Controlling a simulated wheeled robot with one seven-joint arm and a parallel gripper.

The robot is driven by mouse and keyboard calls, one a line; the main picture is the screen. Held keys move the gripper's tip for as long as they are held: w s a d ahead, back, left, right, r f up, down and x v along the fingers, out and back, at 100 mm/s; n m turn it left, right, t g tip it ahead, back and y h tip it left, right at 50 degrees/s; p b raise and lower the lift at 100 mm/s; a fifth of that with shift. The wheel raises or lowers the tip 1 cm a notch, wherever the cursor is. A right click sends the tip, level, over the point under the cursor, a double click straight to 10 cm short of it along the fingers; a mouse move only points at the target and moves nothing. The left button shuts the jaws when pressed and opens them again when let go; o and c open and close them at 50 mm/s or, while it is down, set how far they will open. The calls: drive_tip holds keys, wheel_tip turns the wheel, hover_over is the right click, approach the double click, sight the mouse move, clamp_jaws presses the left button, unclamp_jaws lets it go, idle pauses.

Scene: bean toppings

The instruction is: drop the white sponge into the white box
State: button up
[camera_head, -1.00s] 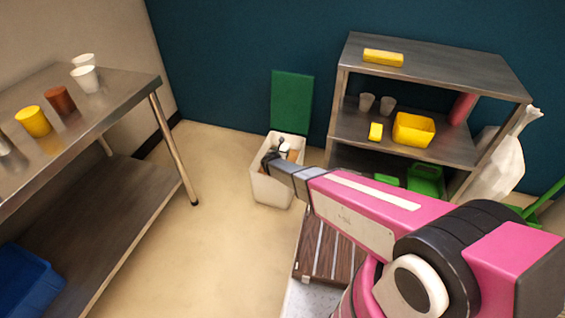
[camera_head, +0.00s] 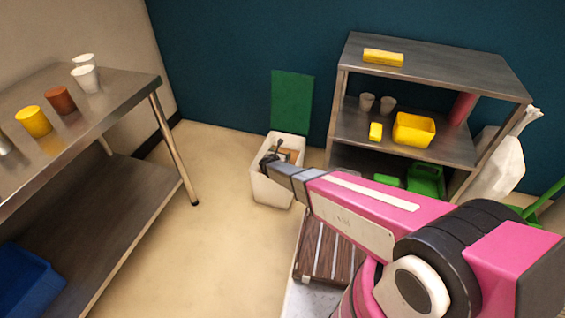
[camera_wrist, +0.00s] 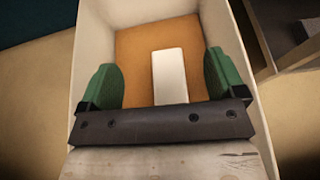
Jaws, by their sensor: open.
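The white box (camera_head: 268,188) stands on the floor against the blue wall, between the left table and the shelf unit. In the wrist view its walls (camera_wrist: 92,40) surround an orange-brown bottom. The white sponge (camera_wrist: 169,77) lies in the box on that bottom, between and beyond my fingers in the picture. My gripper (camera_wrist: 162,82) is over the box opening, its two green fingers spread apart with nothing held between them. In the head view the gripper is small and partly hidden by my arm and the box.
A green panel (camera_head: 292,100) leans on the wall behind the box. A metal shelf unit (camera_head: 440,68) with yellow containers stands right of it. A metal table (camera_head: 125,85) with several cups is at left. The floor (camera_head: 200,250) between is clear.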

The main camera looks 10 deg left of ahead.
drive_tip(key=d+v, duration=0.1)
drive_tip(key=v, duration=0.7)
drive_tip(key=shift+s+a+r, duration=0.15)
drive_tip(key=shift+s+a, duration=0.2)
drive_tip(key=shift+a, duration=0.15)
drive_tip(key=d+r+m+g+h, duration=0.2)
drive_tip(key=d+r+m, duration=0.3)
drive_tip(key=d, duration=0.5)
drive_tip(key=d+r+m+g+h, duration=0.1)
drive_tip(key=d+r+m+g, duration=0.2)
drive_tip(key=d+m, duration=0.5)
drive_tip(key=d+r+m+g+h, duration=0.2)
drive_tip(key=d+r+m, duration=0.25)
drive_tip(key=d, duration=0.65)
drive_tip(key=s+d+r+m+g+y, duration=0.3)
drive_tip(key=s+d+r+m, duration=0.2)
drive_tip(key=d+m, duration=0.3)
drive_tip(key=s+d+r+m+g+y, duration=0.3)
drive_tip(key=s+d+r+m, duration=0.2)
drive_tip(key=s+d+m, duration=0.3)
drive_tip(key=shift+d+r+m+y, duration=0.3)
drive_tip(key=shift+d+r+m, duration=0.1)
drive_tip(key=shift+m, duration=0.15)
drive_tip(key=shift+f, duration=0.1)
